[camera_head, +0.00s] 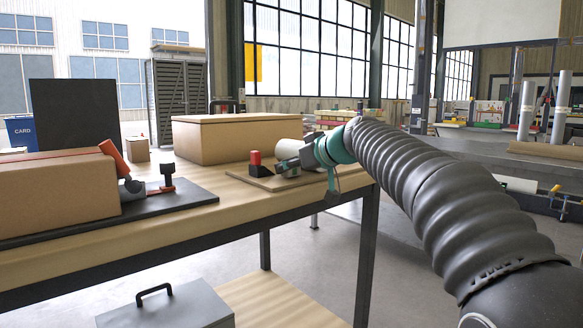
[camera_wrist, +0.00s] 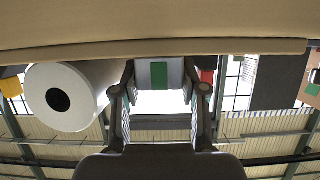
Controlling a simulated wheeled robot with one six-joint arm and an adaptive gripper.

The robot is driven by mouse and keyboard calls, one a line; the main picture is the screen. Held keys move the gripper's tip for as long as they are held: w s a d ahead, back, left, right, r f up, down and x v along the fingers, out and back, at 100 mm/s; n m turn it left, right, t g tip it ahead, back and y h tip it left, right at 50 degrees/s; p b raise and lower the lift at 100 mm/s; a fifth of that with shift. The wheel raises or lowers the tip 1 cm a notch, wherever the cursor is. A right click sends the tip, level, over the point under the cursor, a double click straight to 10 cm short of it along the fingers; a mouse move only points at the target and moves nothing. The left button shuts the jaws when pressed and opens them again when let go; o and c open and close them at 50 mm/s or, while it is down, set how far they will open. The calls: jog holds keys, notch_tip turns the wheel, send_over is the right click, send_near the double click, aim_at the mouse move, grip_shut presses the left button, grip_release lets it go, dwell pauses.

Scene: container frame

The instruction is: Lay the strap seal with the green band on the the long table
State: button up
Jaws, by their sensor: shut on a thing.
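My gripper (camera_head: 290,160) is at the right end of the long table (camera_head: 240,195), low over a thin board (camera_head: 262,180). In the wrist view my gripper (camera_wrist: 160,80) is shut on a pale grey piece with a green patch, the strap seal with the green band (camera_wrist: 159,74), held between the two fingertips. In the head view the seal is too small and too covered by the gripper to make out clearly. I cannot tell whether it touches the board.
A black block with a red top (camera_head: 256,163) stands left of my gripper on the board. A white roll (camera_wrist: 62,97) is close beside it in the wrist view. A large carton (camera_head: 235,138) stands behind. Another carton (camera_head: 60,195) and an orange-handled tool (camera_head: 120,165) occupy the left.

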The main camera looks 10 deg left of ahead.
jog(key=shift+f, duration=0.15)
jog(key=o, duration=1.1)
jog(key=shift+r, duration=0.3)
jog(key=v, duration=1.2)
jog(key=shift+f, duration=0.1)
